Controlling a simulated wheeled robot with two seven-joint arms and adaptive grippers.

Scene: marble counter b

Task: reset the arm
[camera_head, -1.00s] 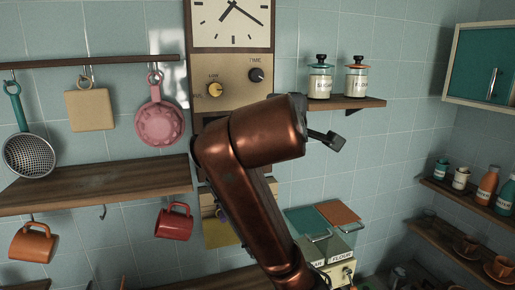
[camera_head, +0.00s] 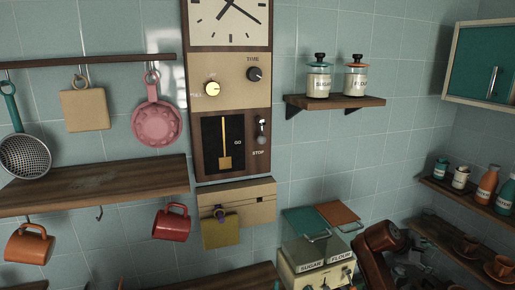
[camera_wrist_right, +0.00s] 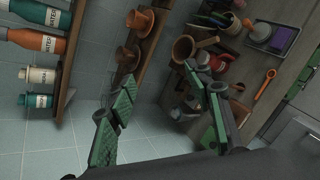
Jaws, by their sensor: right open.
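My right arm (camera_head: 375,250) is a copper-brown arm, low at the right of the head view, in front of the lower right shelf. Its dark gripper (camera_head: 412,262) is small and partly blurred into the background there. In the right wrist view my right gripper (camera_wrist_right: 160,82) shows two green-padded fingers spread wide apart, with nothing between them. My left arm and gripper are not in view.
A wall panel with a clock (camera_head: 228,20) and dials is in the middle. SUGAR and FLOUR bins (camera_head: 318,250) stand left of my right arm. Shelves with bottles (camera_head: 487,185) and cups (camera_head: 468,245) are at the right. A wooden shelf (camera_head: 90,187) is at the left.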

